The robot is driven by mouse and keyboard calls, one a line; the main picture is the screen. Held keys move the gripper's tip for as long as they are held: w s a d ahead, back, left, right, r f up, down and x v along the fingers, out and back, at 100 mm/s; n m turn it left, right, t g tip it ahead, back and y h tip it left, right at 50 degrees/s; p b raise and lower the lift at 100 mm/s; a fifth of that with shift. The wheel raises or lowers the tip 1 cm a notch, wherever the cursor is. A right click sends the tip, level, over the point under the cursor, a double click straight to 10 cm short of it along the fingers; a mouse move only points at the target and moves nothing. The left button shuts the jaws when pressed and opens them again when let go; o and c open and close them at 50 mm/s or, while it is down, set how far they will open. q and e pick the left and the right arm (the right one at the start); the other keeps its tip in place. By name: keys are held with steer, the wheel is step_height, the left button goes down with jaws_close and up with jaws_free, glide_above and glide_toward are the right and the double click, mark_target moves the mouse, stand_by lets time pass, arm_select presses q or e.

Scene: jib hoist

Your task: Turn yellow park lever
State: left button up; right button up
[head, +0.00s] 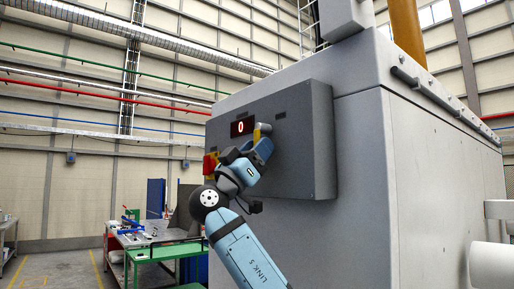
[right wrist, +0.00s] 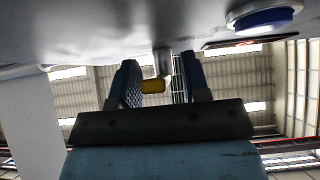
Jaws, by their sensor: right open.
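The yellow park lever (head: 264,128) sticks out from the dark control panel (head: 306,140), just right of the red display. My right gripper (head: 258,150) is at the panel, close to the lever. In the right wrist view, the lever's yellow grip (right wrist: 153,86) and its grey stem show between the two fingers of my right gripper (right wrist: 158,75). The gripper is open, with a gap visible on the stem's side. Whether a finger touches the grip I cannot tell. My left gripper is not in view.
The display (head: 242,127) reads 0. A red and yellow control (head: 210,163) sits at the panel's left edge, beside my right wrist. A round blue-topped knob (right wrist: 264,18) is near the gripper. A workbench (head: 150,236) stands back left.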

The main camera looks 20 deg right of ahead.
steer(key=c, duration=0.7)
jaws_close()
